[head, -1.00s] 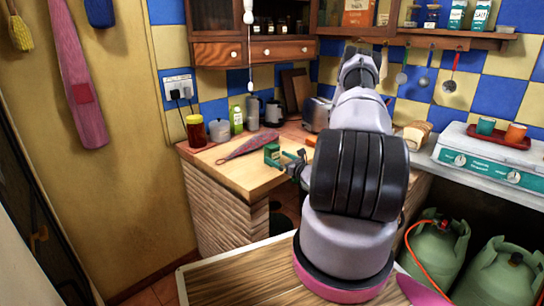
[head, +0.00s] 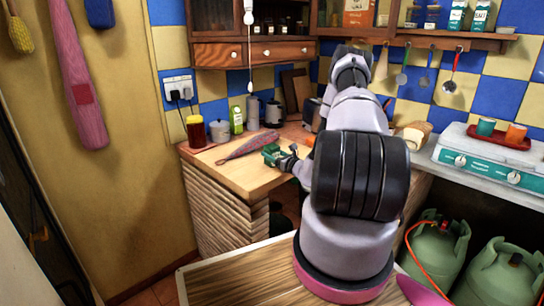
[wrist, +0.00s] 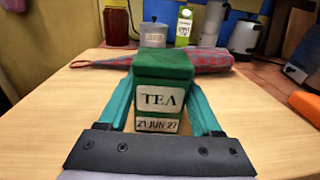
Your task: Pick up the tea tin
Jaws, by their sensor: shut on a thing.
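The tea tin (wrist: 160,90) is a green box with a white TEA label and a date label below it. In the wrist view it stands upright between the teal fingers of my gripper (wrist: 160,112), which is shut on it. In the head view the tin (head: 272,155) is small, near the left front part of the wooden counter, with my gripper (head: 283,158) at its right side. I cannot tell whether the tin's base touches the counter.
A red-brown jar (wrist: 117,22), a grey lidded pot (wrist: 153,33), a green-white carton (wrist: 184,27) and a kettle (wrist: 244,36) stand further back. An orange object (wrist: 305,105) is at right. Counter (wrist: 60,100) left of the tin is clear.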

